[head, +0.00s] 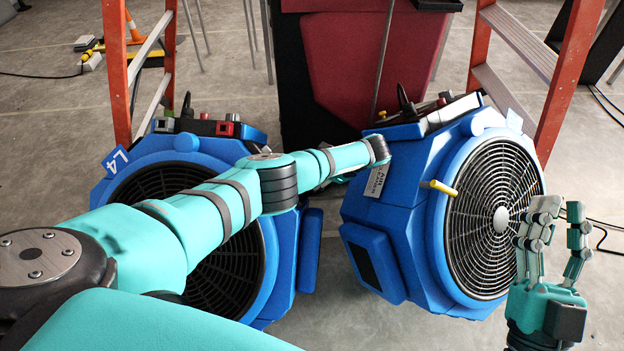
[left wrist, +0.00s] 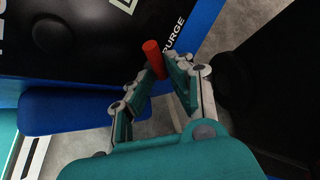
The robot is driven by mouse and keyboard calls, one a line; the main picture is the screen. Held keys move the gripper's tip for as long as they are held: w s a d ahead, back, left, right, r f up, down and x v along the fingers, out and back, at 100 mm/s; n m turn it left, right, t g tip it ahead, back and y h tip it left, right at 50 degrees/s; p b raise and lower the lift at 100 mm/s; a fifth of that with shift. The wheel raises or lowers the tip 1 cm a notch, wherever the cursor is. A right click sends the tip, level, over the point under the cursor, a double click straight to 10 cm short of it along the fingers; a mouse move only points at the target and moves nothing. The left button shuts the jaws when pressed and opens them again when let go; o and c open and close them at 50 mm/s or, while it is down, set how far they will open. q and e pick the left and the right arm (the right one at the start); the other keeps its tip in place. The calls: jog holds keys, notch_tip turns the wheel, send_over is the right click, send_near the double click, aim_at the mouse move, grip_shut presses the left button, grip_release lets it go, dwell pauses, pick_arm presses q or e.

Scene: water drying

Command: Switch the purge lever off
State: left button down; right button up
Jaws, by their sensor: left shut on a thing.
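In the left wrist view, the red purge lever (left wrist: 152,52) stands out of a dark panel beside the printed word PURGE (left wrist: 174,36). My left gripper (left wrist: 161,70) has its fingers closed around the lever's lower part, with the red top showing above them. In the head view, my left arm reaches across to the left side of the right blue fan unit (head: 388,205), and its hand is hidden there. My right gripper (head: 560,214) is open and empty, in front of the right side of that unit's round grille (head: 500,218).
A second blue fan unit (head: 307,250), tagged L4, stands left, partly behind my left arm. Orange ladder legs (head: 117,70) rise behind both units. A yellow handle (head: 438,187) sticks out by the right grille. Cables (head: 597,225) lie on the floor at right.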

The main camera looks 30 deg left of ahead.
pick_arm(q)
jog(key=shift+w+a+r, duration=0.15)
jog(key=shift+w+a, duration=0.05)
jog(key=shift+a, duration=0.05)
jog(key=c, duration=1.6)
grip_release()
jog(key=shift+o, duration=1.3)
jog(key=v, duration=1.2)
jog(key=shift+s, duration=0.1)
